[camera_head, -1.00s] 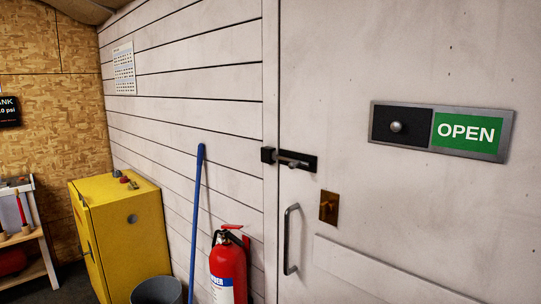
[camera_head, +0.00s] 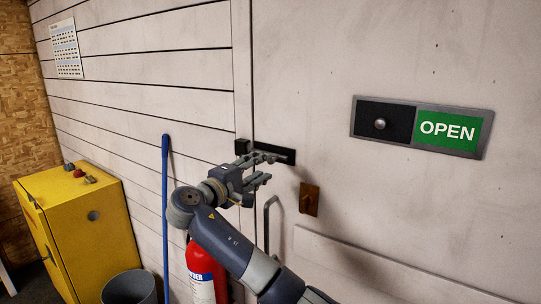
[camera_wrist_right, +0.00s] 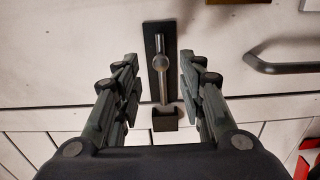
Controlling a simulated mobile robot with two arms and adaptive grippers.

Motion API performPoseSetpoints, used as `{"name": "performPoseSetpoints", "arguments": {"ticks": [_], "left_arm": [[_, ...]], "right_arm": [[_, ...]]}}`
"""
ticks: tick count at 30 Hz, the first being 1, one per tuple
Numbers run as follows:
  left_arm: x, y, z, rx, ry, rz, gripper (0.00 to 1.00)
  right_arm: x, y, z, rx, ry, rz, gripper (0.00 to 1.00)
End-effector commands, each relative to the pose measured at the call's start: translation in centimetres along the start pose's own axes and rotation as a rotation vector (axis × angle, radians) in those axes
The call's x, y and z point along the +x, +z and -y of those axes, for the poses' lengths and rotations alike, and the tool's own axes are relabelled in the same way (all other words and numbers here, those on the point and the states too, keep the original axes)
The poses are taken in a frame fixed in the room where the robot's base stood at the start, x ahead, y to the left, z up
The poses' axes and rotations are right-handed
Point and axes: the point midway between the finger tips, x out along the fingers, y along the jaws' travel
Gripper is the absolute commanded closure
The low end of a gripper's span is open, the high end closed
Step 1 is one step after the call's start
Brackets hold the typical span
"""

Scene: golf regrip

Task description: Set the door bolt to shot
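The door bolt (camera_head: 284,154) is a dark plate with a silver rod, mounted near the door's left edge and partly hidden behind my right gripper. In the right wrist view its plate (camera_wrist_right: 152,38), round knob (camera_wrist_right: 166,61) and rod (camera_wrist_right: 163,88) show clearly. The rod's end lies close to the dark keeper block (camera_wrist_right: 166,120); I cannot tell whether it enters it. The keeper (camera_head: 242,146) also shows in the head view. My right gripper (camera_head: 268,168) is open, its fingers apart on either side of the bolt (camera_wrist_right: 158,70), holding nothing. My left gripper is out of view.
On the door are a grey pull handle (camera_head: 268,225), a brown plate (camera_head: 309,199) and a sliding sign reading OPEN (camera_head: 447,131). A red extinguisher (camera_head: 205,275), blue pole (camera_head: 165,220), bucket (camera_head: 130,289) and yellow cabinet (camera_head: 90,235) stand left.

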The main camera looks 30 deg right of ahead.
Motion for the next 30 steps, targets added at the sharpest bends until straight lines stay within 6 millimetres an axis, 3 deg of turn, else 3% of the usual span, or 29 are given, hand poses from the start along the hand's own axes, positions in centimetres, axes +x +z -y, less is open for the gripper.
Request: {"name": "performPoseSetpoints", "arguments": {"ticks": [3, 10, 15, 23, 24, 28, 30], "left_arm": [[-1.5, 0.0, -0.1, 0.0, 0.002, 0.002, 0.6], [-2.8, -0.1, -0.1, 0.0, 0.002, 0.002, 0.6], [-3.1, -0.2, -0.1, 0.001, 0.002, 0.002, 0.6], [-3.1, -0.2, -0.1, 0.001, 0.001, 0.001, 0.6], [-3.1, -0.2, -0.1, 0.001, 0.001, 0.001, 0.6], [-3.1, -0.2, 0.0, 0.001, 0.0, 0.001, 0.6], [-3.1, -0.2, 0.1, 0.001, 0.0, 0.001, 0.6]], "right_arm": [[2.5, 0.1, -0.4, -0.004, 0.0, 0.003, 0.63], [6.1, 0.0, -0.2, -0.004, -0.001, -0.001, 0.63], [7.2, 0.0, 0.0, -0.003, -0.001, -0.002, 0.63], [7.4, -0.1, 0.1, -0.001, -0.001, -0.003, 0.63], [7.4, -0.1, 0.1, -0.001, -0.001, -0.003, 0.65], [7.3, -0.1, 0.1, -0.001, -0.001, -0.003, 0.95], [7.3, -0.1, 0.1, -0.001, -0.002, -0.003, 1.0]]}}
